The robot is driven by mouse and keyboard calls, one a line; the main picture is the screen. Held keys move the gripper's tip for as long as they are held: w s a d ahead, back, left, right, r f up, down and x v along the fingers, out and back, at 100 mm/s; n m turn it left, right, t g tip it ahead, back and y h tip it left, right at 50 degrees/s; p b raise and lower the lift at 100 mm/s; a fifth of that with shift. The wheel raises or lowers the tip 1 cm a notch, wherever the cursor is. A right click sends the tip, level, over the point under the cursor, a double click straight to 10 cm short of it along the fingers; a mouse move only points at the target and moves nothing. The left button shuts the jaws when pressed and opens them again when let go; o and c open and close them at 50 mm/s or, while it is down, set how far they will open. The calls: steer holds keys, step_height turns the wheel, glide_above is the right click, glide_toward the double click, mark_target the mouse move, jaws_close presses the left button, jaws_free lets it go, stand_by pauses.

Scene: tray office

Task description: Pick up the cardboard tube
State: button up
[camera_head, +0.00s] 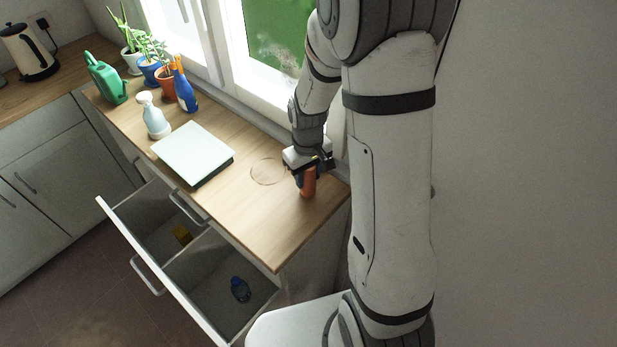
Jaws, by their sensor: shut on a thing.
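An orange-brown upright cylinder, which looks like the cardboard tube (308,183), is at the right end of the wooden countertop. My gripper (308,170) is above it with its fingers around its upper part, shut on it. The fingers and my wrist hide the tube's top. The tube's lower end is at the countertop; I cannot tell whether it touches the surface or is just above it.
The countertop (255,215) is clear in front of the tube. A pale flat tray (193,153), spray bottles (153,115) (184,86), a green watering can (106,79) and potted plants (165,78) stand further left. An open drawer (160,235) below holds a blue bottle (240,289) and a yellow thing (182,235).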

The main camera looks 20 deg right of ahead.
steer(key=shift+c, duration=1.2)
